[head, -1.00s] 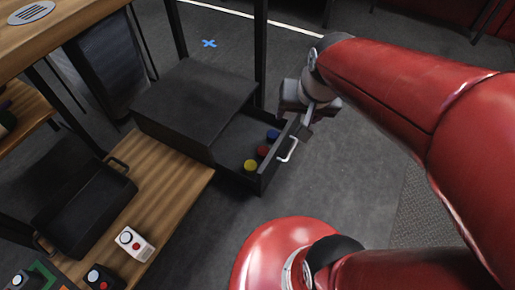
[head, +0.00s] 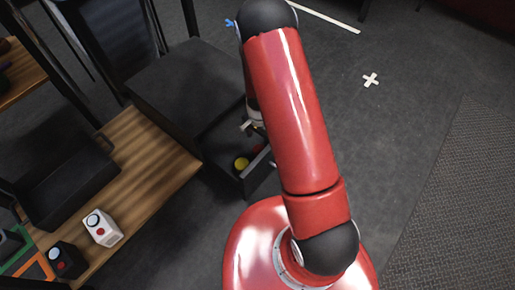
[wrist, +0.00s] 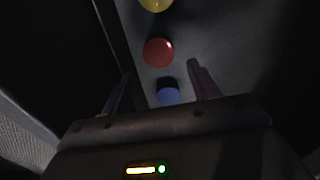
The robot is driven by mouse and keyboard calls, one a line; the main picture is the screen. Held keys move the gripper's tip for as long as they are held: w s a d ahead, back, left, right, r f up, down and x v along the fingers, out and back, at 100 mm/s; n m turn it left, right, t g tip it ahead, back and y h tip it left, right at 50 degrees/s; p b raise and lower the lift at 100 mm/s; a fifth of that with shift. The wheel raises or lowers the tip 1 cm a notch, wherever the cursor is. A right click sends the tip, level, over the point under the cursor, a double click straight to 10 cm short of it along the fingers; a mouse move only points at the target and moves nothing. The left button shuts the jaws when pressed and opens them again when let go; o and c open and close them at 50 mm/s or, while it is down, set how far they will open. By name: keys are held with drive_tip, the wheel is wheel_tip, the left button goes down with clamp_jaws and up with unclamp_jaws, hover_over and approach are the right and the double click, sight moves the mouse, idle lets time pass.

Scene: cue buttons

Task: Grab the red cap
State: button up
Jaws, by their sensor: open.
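The red cap (wrist: 158,52) lies in the open drawer, between the yellow cap (wrist: 155,4) and the blue cap (wrist: 168,96) in the wrist view. My gripper (wrist: 160,84) is open and empty above the drawer, with its fingers on either side of the blue cap in that view. The red cap is ahead of the fingertips, not between them. In the head view my gripper (head: 250,126) is over the drawer (head: 259,178). The yellow cap (head: 241,163) shows there; my arm hides the blue cap and most of the red one.
The dark cabinet (head: 178,78) stands left of the drawer. A wooden bench (head: 150,160) holds a black tray (head: 68,185), a white button box (head: 102,228) and a black button box (head: 66,260).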

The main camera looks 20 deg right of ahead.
sight(259, 150)
drive_tip(key=f+b, duration=0.1)
drive_tip(key=f, duration=0.7)
drive_tip(key=shift+d+f, duration=0.15)
drive_tip(key=shift+d, duration=0.05)
drive_tip(key=c, duration=0.7)
